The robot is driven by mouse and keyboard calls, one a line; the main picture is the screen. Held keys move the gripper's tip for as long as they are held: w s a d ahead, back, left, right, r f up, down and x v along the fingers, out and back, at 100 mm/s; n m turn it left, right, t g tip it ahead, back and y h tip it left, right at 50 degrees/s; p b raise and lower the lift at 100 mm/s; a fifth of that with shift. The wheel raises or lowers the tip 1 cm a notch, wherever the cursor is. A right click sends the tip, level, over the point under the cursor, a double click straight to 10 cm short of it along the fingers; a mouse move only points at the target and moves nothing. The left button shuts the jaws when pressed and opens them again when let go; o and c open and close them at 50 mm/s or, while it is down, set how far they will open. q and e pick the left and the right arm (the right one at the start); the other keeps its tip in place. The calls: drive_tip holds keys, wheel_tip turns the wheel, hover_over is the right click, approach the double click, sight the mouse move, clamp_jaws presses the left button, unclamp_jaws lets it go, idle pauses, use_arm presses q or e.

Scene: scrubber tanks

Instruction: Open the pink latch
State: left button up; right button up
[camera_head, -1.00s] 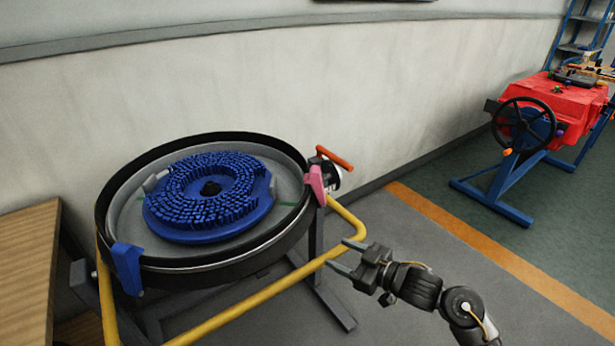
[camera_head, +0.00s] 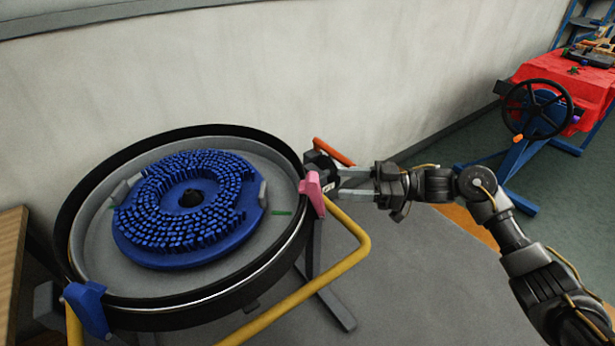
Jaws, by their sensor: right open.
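The pink latch (camera_head: 314,192) sits upright on the right rim of the round black tank (camera_head: 190,318). My right gripper (camera_head: 338,182) comes in from the right with its fingers pointing left at the latch. Its two fingers are apart, and their tips are close beside the latch; I cannot tell whether they touch it. A blue latch (camera_head: 88,308) is on the tank's front left rim. My left gripper is not in view.
A blue bristled disc brush (camera_head: 185,243) lies inside the tank. A yellow tube frame (camera_head: 300,303) runs around the tank's front right. An orange handle (camera_head: 334,151) is just behind the latch. A wooden surface (camera_head: 10,255) stands at left.

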sight(318, 181)
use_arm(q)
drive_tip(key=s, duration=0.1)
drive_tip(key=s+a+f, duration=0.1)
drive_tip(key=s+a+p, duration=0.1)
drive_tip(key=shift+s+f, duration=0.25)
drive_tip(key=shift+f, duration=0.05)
use_arm(e)
drive_tip(key=a, duration=0.6)
drive_tip(key=w+a, duration=0.1)
drive_tip(key=a, duration=0.3)
clamp_jaws()
